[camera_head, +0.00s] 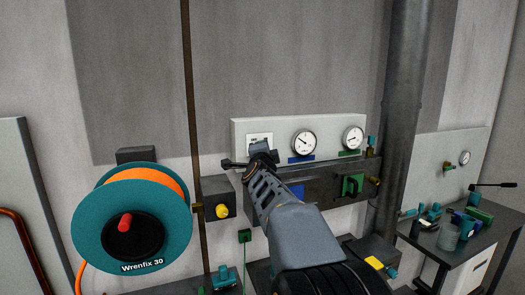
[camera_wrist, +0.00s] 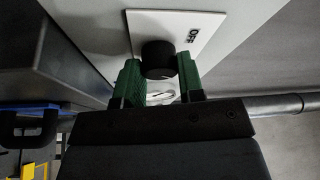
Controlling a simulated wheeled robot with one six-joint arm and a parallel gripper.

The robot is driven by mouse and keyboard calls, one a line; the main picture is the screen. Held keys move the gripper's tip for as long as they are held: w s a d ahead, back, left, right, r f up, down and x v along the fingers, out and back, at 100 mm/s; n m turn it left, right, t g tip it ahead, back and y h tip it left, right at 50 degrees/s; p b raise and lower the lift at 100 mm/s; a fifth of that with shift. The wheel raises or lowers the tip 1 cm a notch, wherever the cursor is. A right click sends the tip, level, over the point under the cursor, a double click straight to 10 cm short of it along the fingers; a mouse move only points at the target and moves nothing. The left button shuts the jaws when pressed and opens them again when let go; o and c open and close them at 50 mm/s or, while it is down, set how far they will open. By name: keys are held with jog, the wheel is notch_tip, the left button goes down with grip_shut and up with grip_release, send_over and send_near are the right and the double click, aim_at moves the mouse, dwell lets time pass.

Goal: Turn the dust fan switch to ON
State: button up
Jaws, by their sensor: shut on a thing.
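The dust fan switch is a black round knob (camera_wrist: 158,60) on a white plate (camera_wrist: 180,24) with the word OFF visible on it in the wrist view. My gripper (camera_wrist: 160,76) has its green fingers on both sides of the knob and is shut on it. In the head view the white switch plate (camera_head: 260,138) is on the grey panel, left of two gauges. My gripper (camera_head: 258,158) reaches up to it there and hides the knob. The knob's pointer direction and an ON mark cannot be made out.
Two round gauges (camera_head: 304,142) sit right of the switch on the panel (camera_head: 330,126). Below is a dark box with a green handle (camera_head: 352,186). A yellow knob (camera_head: 222,211) and a teal hose reel (camera_head: 88,205) are to the left. A thick pipe (camera_head: 403,110) stands at right.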

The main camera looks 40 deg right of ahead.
jog(key=o, duration=0.9)
jog(key=shift+s+a, duration=0.1)
jog(key=v, duration=1.3)
jog(key=shift+s+a, duration=0.2)
jog(key=shift+a, duration=0.05)
jog(key=a+f+n+g+y, duration=0.3)
jog(key=a+f+n+y, duration=0.7)
jog(key=f+n, duration=0.35)
jog(key=s+a+f+n+g, duration=0.2)
jog(key=s+f+n+g, duration=0.1)
jog(key=s+f, duration=0.1)
jog(key=s+a+f+n+g, duration=0.3)
jog(key=s+f, duration=0.1)
jog(key=f, duration=0.1)
jog(key=s+a+f+n+g+y, duration=0.1)
jog(key=s+a+f+n+g, duration=0.1)
jog(key=s+f+n+g, duration=0.1)
jog(key=shift+s+a+f, duration=0.2)
jog(key=shift+s+f, duration=0.2)
jog(key=shift+f, duration=0.3)
jog(key=shift+s+a+f, duration=0.2)
jog(key=shift+s+f, duration=0.2)
jog(key=shift+f, duration=0.25)
